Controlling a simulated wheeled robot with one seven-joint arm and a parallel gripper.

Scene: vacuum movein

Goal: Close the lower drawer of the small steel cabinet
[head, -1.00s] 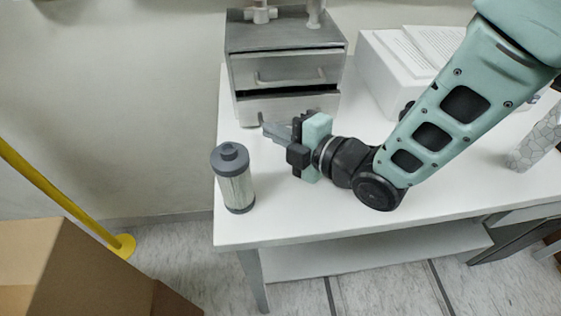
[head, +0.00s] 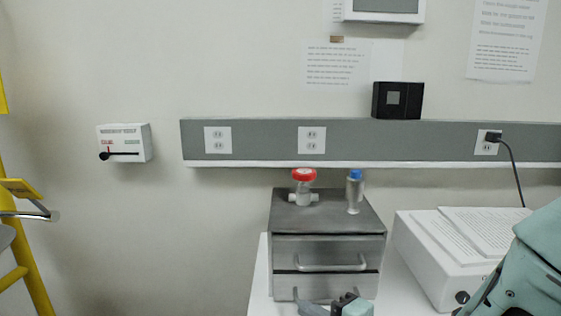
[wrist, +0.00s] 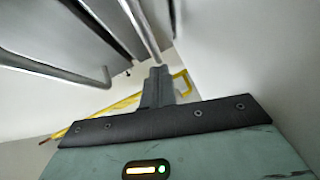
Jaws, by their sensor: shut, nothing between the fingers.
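The small steel cabinet (head: 328,218) stands on the white table in the head view, with two drawer fronts facing me. The upper drawer (head: 325,249) has a bar handle and looks shut. The lower drawer (head: 322,284) shows below it under a thin dark line; how far it stands out is hard to tell. My gripper (head: 312,309) is at the bottom edge of the head view, in front of the lower drawer and partly cut off. In the wrist view, its fingers (wrist: 158,80) are together and empty, with a metal bar handle (wrist: 55,73) to their left.
A red-topped valve (head: 303,186) and a blue-capped fitting (head: 354,190) stand on the cabinet. A white box with papers (head: 440,255) is to its right. A yellow frame (head: 30,275) stands at the far left. The table front is out of view.

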